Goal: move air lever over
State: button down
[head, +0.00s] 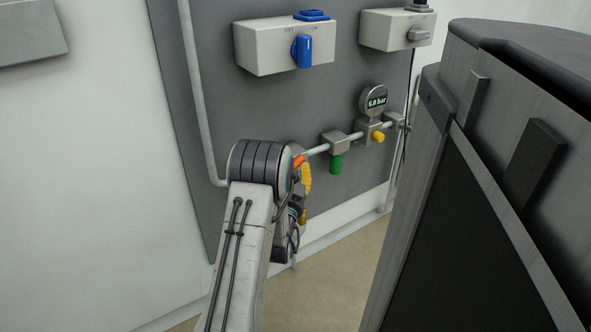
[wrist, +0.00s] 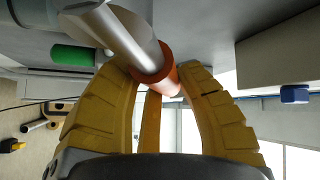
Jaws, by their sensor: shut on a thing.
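The air lever (head: 299,161) is orange and sits on the grey air pipe on the wall panel, partly hidden behind my arm. My gripper (head: 305,180), also seen in the wrist view (wrist: 168,76), is shut on the lever, one finger on each side near the collar. In the head view most of the gripper is hidden by my arm.
Right along the pipe are a green bowl (head: 336,164), a yellow knob (head: 378,136) and a gauge (head: 374,98) reading about 6.0 bar. A switch box (head: 262,50) with a blue knob (head: 302,50) is above. A large dark machine (head: 470,200) stands close on the right.

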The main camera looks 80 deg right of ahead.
jog(key=shift+w+f, duration=0.1)
jog(key=shift+w, duration=0.05)
jog(key=c, duration=0.8)
grip_release()
jog(key=shift+o, duration=0.2)
jog(key=v, duration=0.7)
jog(key=shift+a, duration=0.2)
